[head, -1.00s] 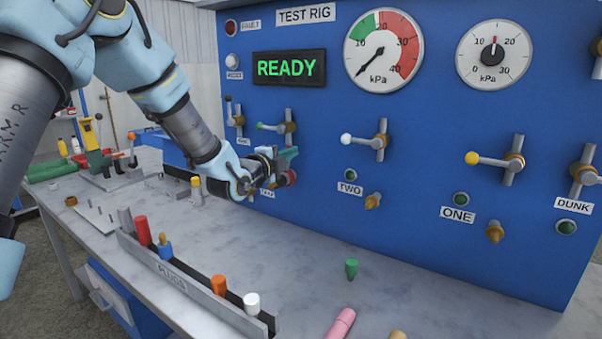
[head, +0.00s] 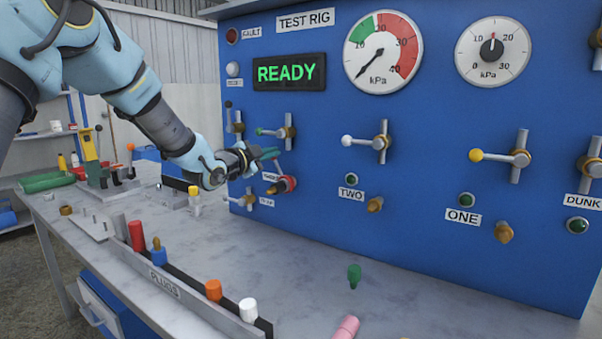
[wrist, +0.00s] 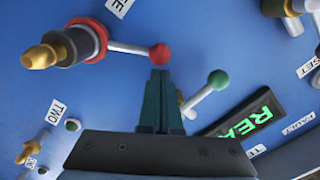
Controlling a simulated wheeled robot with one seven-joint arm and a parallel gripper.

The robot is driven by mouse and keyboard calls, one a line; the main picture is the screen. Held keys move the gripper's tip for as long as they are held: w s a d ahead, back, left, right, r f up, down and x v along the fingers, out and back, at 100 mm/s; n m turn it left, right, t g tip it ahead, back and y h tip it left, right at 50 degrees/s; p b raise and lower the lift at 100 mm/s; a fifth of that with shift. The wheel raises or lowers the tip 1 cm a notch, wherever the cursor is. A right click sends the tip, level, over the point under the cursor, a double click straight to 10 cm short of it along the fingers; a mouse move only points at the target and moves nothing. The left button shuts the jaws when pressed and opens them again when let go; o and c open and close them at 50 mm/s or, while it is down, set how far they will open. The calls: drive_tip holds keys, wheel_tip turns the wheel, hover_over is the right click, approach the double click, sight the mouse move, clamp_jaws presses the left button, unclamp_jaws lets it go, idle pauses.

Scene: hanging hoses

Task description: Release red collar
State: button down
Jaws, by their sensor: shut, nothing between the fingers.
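The red collar (head: 284,185) sits around a brass fitting on the blue panel, left of the TWO fitting. The wrist view shows the red collar (wrist: 97,40) as a ring around the brass nozzle (wrist: 42,54). A metal lever with a red ball (wrist: 160,53) sticks out from it. My gripper (head: 277,153) is just above the collar in the head view. In the wrist view the green fingers of my gripper (wrist: 160,74) are shut and empty, their tips close to the red ball. Whether they touch it I cannot tell.
A green-knobbed lever (wrist: 218,80) stands close to my fingers. The READY display (head: 289,71) is above. Below, a plug rack (head: 178,288) stands on the grey bench, with a loose green plug (head: 354,274) and a pink one (head: 346,328). The bench middle is clear.

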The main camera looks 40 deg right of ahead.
drive_tip(key=shift+w, duration=0.1)
idle(0.5)
drive_tip(key=b+v, duration=0.2)
drive_tip(key=v, duration=0.9)
drive_tip(key=shift+b, duration=0.4)
drive_tip(key=shift+w, duration=0.1)
drive_tip(key=w+a+f+n+t+y+p, duration=0.1)
drive_tip(key=w+a+f+n+y, duration=0.25)
drive_tip(key=a, duration=0.55)
drive_tip(key=w+a+f+n+t+y+p, duration=0.1)
drive_tip(key=a+f+n+y, duration=0.2)
drive_tip(key=a+n+y, duration=0.45)
drive_tip(key=w+a+f+n+t+y+p, duration=0.1)
drive_tip(key=w+a+f+n, duration=0.2)
drive_tip(key=a, duration=0.8)
drive_tip(key=s+a+f+n+g+y+p, duration=0.1)
drive_tip(key=s+a+f+n+g+y, duration=0.1)
drive_tip(key=s+a+n, duration=0.3)
drive_tip(key=s+a+f+n+g+y+p, duration=0.1)
drive_tip(key=s+a+f+n+g+y, duration=0.1)
drive_tip(key=s+a, duration=0.9)
drive_tip(key=a+f+n+g, duration=0.1)
drive_tip(key=n+g, duration=0.1)
drive_tip(key=n, duration=0.1)
drive_tip(key=shift+s+a+f+g+y+p, duration=0.25)
drive_tip(key=shift+a+f+g+y+p, duration=0.05)
